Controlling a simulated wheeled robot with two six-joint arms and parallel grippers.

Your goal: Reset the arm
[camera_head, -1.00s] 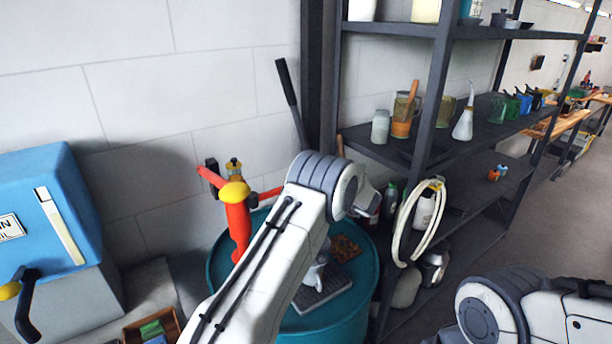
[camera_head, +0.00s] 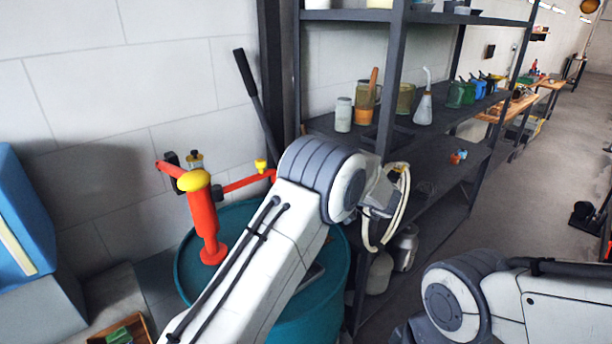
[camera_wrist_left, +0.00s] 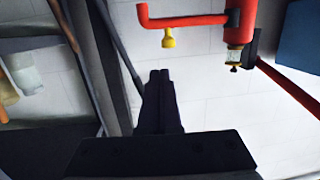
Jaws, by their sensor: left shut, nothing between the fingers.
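My left arm (camera_head: 250,270) rises from the bottom of the head view in front of a teal drum (camera_head: 190,275), its wrist end bent down near the shelf rack. Its gripper is hidden there behind the arm. In the left wrist view my left gripper (camera_wrist_left: 160,74) is shut and empty, its two dark fingers together against the pale wall. My right arm (camera_head: 480,300) is at the lower right of the head view. Its gripper is out of sight.
A dark shelf rack (camera_head: 393,80) with jars and cans stands close to my left wrist. A white hose loop (camera_head: 398,215) hangs beside it. A blue box (camera_head: 22,225) is at the left edge. Open floor (camera_head: 535,200) lies to the right.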

